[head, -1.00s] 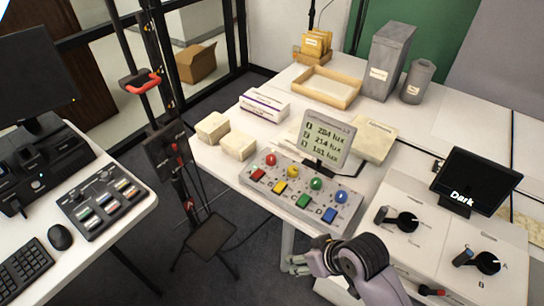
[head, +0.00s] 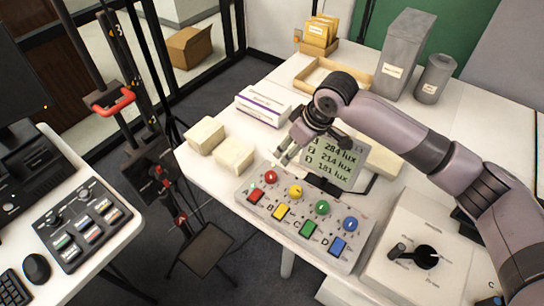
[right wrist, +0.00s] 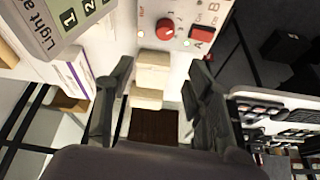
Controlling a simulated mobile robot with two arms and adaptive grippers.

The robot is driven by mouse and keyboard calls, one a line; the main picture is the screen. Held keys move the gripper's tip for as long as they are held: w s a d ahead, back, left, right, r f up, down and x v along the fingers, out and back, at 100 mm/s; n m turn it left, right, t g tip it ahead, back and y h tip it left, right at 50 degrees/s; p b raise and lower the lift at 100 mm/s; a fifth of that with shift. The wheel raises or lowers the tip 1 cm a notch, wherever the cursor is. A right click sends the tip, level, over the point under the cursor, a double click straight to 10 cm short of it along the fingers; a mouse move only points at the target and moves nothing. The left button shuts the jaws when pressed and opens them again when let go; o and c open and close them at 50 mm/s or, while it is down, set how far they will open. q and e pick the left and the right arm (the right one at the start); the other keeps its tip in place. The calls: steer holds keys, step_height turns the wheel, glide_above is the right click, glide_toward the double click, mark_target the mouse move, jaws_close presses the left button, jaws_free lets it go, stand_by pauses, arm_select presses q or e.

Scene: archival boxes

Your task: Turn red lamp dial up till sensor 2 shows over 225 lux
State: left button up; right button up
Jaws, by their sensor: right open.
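The lamp panel (head: 270,222) lies on the table with red, yellow, green and blue dials above matching buttons. The red dial (head: 271,177) is at its left end, above the red button (head: 256,194); it also shows at the top of the right wrist view (right wrist: 166,29). The lux display (head: 335,158) reads 284, 214 and 181 lux; the middle line, sensor 2, shows 214. My right gripper (head: 287,152) is open and empty, above and behind the red dial, apart from it. In the right wrist view its fingers (right wrist: 158,80) are spread. My left gripper is not visible.
Two cream blocks (head: 234,156) and a white-and-purple box (head: 263,105) stand left of the display. A wooden tray (head: 322,88) and grey containers (head: 403,55) are behind my right arm. A black-knobbed unit (head: 425,257) is at right.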

steer(key=p, duration=0.1)
glide_toward(271, 175)
steer(key=x, duration=0.5)
steer(key=shift+r, duration=0.1)
steer(key=x, duration=0.3)
steer(key=shift+w+a+f, duration=0.15)
steer(key=shift+f, duration=0.3)
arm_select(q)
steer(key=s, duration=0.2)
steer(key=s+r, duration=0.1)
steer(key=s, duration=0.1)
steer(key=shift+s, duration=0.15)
arm_select(e)
steer(key=shift+c, duration=0.3)
